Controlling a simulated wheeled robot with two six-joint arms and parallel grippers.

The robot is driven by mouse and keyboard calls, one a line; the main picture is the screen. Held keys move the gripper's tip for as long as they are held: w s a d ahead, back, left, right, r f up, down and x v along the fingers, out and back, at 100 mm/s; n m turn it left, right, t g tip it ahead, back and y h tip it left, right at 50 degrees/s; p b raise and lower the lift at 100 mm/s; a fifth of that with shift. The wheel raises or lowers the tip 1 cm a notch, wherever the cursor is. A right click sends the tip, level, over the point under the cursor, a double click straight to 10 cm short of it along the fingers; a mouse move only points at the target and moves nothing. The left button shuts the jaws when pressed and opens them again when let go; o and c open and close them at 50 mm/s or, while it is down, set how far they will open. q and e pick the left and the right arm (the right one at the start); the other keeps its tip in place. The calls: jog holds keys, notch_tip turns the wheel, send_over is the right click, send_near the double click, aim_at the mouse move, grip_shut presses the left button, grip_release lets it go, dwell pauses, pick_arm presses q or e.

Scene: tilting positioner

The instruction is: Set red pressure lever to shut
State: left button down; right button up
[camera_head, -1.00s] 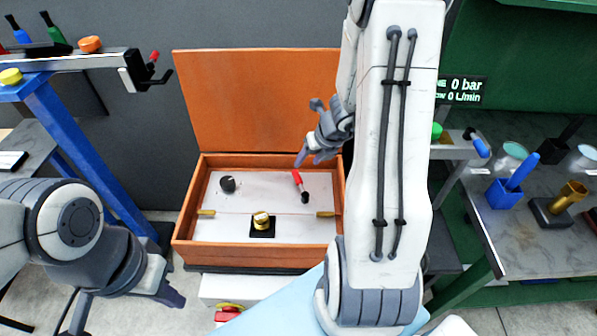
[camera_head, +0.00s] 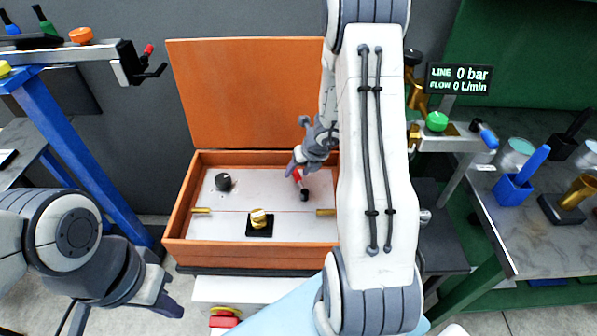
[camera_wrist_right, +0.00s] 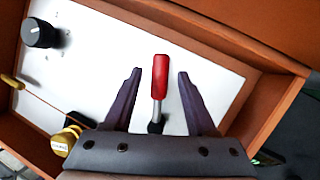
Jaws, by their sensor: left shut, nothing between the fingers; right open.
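The red pressure lever (camera_head: 299,177) stands on the white panel inside the orange box, right of its middle. In the right wrist view its red grip (camera_wrist_right: 160,75) and metal shaft show between the two fingers, with a gap on each side. My right gripper (camera_head: 293,168) is open just above the lever and partly covers its red grip in the head view. In the right wrist view the open fingers (camera_wrist_right: 158,78) straddle the lever without visible contact. My left gripper (camera_head: 178,308) is shut and empty at the lower left, outside the box.
The orange box (camera_head: 253,256) has a raised lid behind it. Its panel also holds a black knob (camera_head: 223,181) and a brass valve (camera_head: 259,219). A display (camera_head: 459,79) reads 0 bar and 0 L/min. A workbench (camera_head: 520,235) with cups stands at right.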

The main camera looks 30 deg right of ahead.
grip_shut()
dwell(1.4)
